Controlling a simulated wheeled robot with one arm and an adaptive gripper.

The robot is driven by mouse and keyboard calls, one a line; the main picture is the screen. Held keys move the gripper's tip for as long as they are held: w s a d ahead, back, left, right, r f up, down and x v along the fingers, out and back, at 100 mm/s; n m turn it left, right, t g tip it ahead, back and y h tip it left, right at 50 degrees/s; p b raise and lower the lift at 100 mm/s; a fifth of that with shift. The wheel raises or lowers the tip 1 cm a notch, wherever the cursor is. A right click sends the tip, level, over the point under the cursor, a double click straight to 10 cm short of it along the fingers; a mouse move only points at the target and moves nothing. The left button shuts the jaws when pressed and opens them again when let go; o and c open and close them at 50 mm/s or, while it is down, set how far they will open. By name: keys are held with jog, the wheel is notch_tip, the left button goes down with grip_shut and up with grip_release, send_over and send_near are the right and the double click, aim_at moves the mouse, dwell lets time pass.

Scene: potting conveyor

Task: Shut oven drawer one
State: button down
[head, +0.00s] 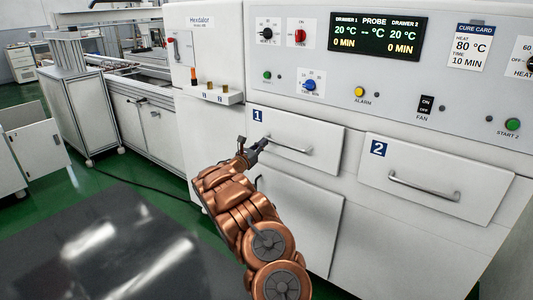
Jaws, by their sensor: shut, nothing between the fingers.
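Oven drawer one (316,136) is a white front marked with a blue "1" label on the oven's lower face. It lies close against the face, with no open interior showing; I cannot tell if it is fully flush. Its metal bar handle (290,149) runs across the middle. My gripper (265,141) is shut and empty at the left end of this handle, in front of the drawer. I cannot tell whether its tips touch the handle or the front. My copper arm comes up from below and hides part of the panel under the drawer.
Drawer two (430,178), with its own bar handle (423,190), is to the right and looks closed. Knobs, buttons and a display (377,36) sit above. A small shelf (212,94) holds small items at the left. A dark flat surface (110,245) lies at lower left.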

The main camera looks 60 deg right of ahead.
jog(key=shift+d+r, duration=0.2)
jog(key=shift+d, duration=0.65)
jog(key=shift+s+d, duration=0.1)
jog(key=shift+s, duration=0.15)
jog(key=w+a+f+b, duration=0.1)
jog(key=a+f, duration=0.1)
jog(key=a, duration=1.2)
jog(key=shift+w+a+f+b, duration=0.15)
jog(key=shift+f+b, duration=0.25)
